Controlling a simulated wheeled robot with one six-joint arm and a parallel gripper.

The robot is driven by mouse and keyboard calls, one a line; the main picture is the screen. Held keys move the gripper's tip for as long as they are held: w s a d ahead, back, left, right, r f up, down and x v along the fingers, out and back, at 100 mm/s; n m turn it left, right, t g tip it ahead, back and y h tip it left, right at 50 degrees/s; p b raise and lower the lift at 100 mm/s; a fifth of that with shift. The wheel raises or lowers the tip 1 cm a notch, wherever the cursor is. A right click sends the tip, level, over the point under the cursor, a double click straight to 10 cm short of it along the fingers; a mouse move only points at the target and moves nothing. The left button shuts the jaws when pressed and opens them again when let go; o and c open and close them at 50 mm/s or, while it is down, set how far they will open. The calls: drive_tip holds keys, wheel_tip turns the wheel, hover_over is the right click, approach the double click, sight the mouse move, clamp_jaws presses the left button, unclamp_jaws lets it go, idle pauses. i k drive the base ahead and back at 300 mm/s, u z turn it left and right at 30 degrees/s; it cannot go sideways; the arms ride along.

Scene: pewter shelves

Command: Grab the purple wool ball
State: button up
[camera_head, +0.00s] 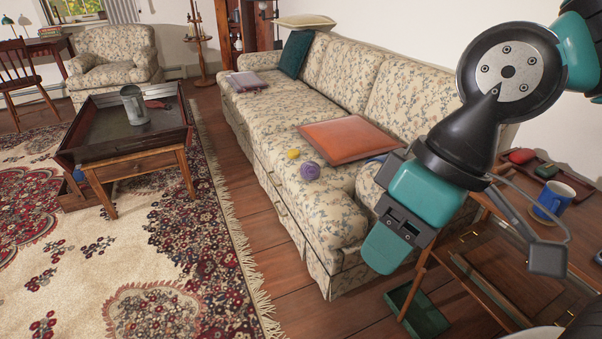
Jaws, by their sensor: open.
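The purple wool ball (310,171) lies on the sofa (262,110) seat, near its front edge and close to the near armrest. It is fully in view and nothing touches it but the seat. My gripper (390,240) hangs in front of the near armrest, to the right of the ball and lower in the picture, clear of it. The jaws are open, and I see nothing held. The gap between the fingers is mostly hidden from this angle.
A small yellow ball (293,154) and an orange cushion (349,140) lie beside the purple ball. A side table at right holds a blue mug (553,199) and a tray (560,178). A coffee table (150,158) stands left. Floor along the sofa front is clear.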

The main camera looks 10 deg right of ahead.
sight(310, 171)
drive_tip(key=u, duration=0.65)
drive_tip(key=i, duration=1.85)
